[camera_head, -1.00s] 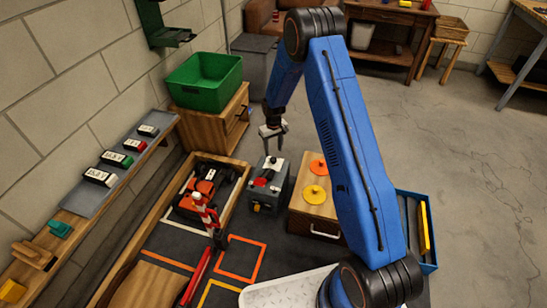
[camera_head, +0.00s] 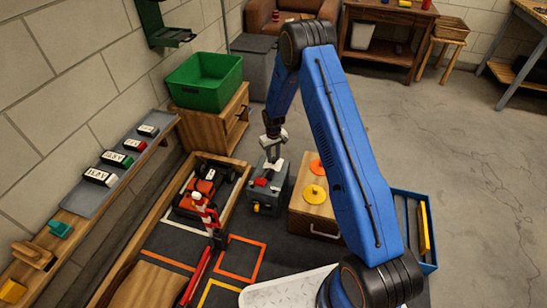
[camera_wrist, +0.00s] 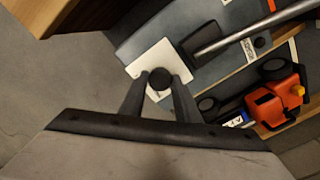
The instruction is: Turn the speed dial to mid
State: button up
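The grey control box (camera_head: 268,192) stands on the floor, with a red part and a yellow part showing in the head view. In the wrist view, the round black dial (camera_wrist: 160,79) sits on a white plate (camera_wrist: 152,60). My gripper (camera_head: 272,160) is just above the box top, pointing down. In the wrist view, the two fingers of my gripper (camera_wrist: 161,83) stand apart, one on each side of the dial. I cannot tell whether they touch it. The dial's setting and markings are not readable.
A dark lever (camera_wrist: 204,40) with a grey rod lies close to the dial. The orange racecar (camera_head: 200,188) is in the wooden-framed area to the left. A wooden cabinet (camera_head: 318,212) with orange and yellow discs stands to the right.

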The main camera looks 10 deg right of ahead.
aim_at(274, 159)
jog(key=shift+m, duration=0.3)
jog(key=m, duration=0.4)
jog(key=shift+m, duration=2)
jog(key=o, duration=1)
jog(key=shift+o, duration=0.2)
jog(key=shift+r, duration=0.1)
notch_tip(274, 159, up, 17)
jog(key=shift+r, duration=0.15)
